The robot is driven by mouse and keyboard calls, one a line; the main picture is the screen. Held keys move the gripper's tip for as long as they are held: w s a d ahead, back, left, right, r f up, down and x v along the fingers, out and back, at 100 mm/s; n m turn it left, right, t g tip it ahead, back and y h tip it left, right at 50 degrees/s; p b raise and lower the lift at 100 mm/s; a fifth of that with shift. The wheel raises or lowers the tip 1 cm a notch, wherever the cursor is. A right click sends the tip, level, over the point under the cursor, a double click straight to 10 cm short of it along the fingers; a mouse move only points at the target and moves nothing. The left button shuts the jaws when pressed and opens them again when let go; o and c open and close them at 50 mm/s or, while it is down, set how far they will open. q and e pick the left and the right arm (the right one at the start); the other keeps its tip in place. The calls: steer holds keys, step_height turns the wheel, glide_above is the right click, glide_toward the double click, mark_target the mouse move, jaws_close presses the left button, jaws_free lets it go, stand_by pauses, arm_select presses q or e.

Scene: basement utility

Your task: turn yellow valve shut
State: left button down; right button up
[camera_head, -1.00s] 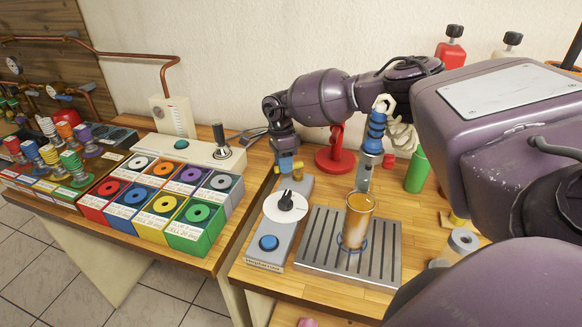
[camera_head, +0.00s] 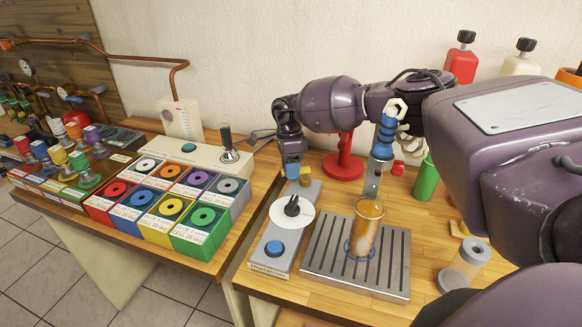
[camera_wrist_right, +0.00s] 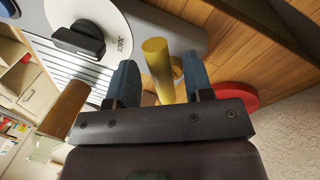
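My right gripper (camera_head: 292,168) hangs over the back end of the grey base that carries a white dial. In the right wrist view its two blue fingers (camera_wrist_right: 160,85) are apart, with a short yellow post (camera_wrist_right: 157,65) showing in the gap. Whether the post is between the fingers or just beyond them I cannot tell. The post also shows beside the fingers in the head view (camera_head: 305,176). It is the yellow fitting nearest the gripper; I cannot tell if it is the valve. Copper pipes with gauges (camera_head: 66,92) are at the far left. My left gripper is not in view.
The white dial with a black knob (camera_head: 291,207) and a blue button (camera_head: 274,248) are in front of the gripper. A slatted metal tray (camera_head: 322,262) holds an amber glass (camera_head: 367,225). A red stand (camera_head: 343,168) is close behind. Coloured boxes (camera_head: 165,205) fill the left bench.

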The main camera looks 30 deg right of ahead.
steer(key=shift+w+d+r, duration=0.1)
steer(key=shift+w+r, duration=0.05)
steer(key=shift+r, duration=0.35)
step_height(320, 180, up, 10)
steer(key=w+b, duration=0.1)
steer(key=shift+w+d+f, duration=0.2)
steer(key=shift+w+d, duration=0.15)
